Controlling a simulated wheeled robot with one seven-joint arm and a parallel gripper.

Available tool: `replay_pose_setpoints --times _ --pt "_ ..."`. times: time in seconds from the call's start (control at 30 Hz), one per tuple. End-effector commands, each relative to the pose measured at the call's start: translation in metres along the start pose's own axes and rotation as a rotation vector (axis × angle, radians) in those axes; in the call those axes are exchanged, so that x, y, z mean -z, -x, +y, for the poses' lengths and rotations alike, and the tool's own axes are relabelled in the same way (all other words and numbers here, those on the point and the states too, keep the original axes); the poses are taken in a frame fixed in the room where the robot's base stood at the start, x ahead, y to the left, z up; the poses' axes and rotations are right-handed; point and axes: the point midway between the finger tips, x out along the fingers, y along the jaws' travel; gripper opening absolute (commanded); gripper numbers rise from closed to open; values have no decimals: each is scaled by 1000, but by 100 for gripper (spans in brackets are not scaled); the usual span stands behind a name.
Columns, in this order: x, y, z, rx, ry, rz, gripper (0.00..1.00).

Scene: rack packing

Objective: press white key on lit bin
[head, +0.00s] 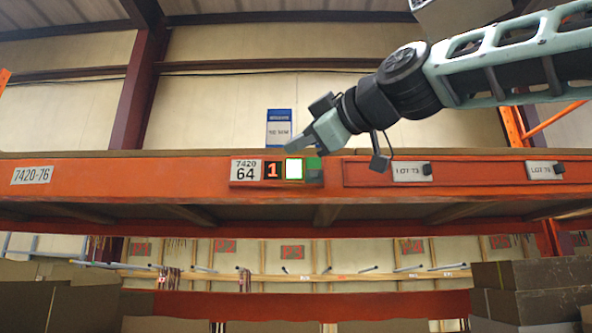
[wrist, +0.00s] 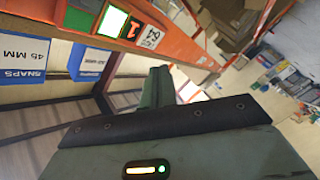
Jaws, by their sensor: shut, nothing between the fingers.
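The white key (head: 294,169) glows inside a green border on the front of the orange shelf beam. Left of it are a lit display (head: 272,170) reading 1 and a label (head: 245,171) reading 7420 64. My gripper (head: 291,147) is shut and empty, its tip just above the key in the head view; whether it touches the beam cannot be told there. In the wrist view the white key (wrist: 111,22) is at the top, up and left of my gripper's fingers (wrist: 163,75), with a gap in the picture between them.
A green patch (head: 314,163) sits right of the key. The orange beam (head: 110,172) runs across the view, with LOT tags (head: 412,171) to the right. Boxes (head: 530,290) are stacked low at right.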

Motion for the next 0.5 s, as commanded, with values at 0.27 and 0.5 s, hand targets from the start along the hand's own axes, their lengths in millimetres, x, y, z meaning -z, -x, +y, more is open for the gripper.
replay_pose_setpoints --times 0.27,0.5 --pt "-6 -9 6 0 -2 -3 0" --pt "-23 -31 23 1 -2 -4 0"
